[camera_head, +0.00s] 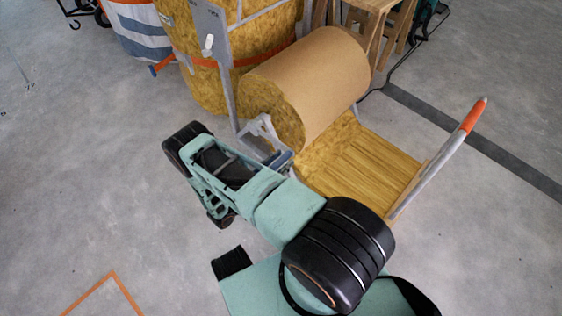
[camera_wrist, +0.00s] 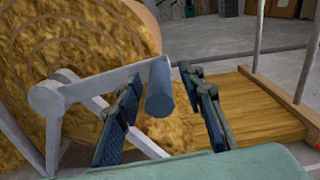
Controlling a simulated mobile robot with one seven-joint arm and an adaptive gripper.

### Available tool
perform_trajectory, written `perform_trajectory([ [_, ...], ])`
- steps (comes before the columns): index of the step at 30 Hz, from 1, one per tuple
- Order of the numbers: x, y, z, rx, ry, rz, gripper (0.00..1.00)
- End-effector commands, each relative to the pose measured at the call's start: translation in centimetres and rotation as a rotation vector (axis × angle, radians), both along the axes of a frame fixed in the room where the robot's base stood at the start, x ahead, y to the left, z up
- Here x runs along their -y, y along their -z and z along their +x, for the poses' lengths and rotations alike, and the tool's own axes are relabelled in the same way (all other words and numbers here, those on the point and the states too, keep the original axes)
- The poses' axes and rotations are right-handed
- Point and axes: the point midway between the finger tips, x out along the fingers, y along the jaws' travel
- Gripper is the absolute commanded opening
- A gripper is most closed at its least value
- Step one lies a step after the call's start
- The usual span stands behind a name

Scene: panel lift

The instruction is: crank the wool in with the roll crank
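The wool roll (camera_head: 318,78), brown-backed with a yellow wool end, lies at the top middle of the head view. Its spiral end (camera_wrist: 60,55) fills the left of the wrist view. The grey roll crank (camera_head: 260,129) is at the roll's near end. In the wrist view its arm (camera_wrist: 95,86) runs from the hub to a blue-grey handle (camera_wrist: 160,92). My gripper (camera_wrist: 161,80) is open, one finger on each side of the handle, with gaps on both sides. A flat strip of wool (camera_head: 365,168) extends from under the roll. The fingers are unclear in the head view.
A wooden-edged side with an upright orange-tipped post (camera_head: 474,115) bounds the strip's right. A larger strapped wool bundle (camera_head: 205,85) and a grey upright (camera_head: 222,70) stand behind left. A wooden stand (camera_head: 385,30) is behind right.

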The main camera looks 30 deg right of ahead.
Motion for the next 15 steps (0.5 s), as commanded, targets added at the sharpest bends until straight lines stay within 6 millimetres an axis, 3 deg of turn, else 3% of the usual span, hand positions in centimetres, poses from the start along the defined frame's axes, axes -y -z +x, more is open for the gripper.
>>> perform_trajectory([
  [6, 0.04, -0.01, 0.01, 0.000, 0.000, 0.000, 0.36],
  [15, 0.03, 0.01, -0.01, 0.000, 0.000, 0.001, 0.04],
])
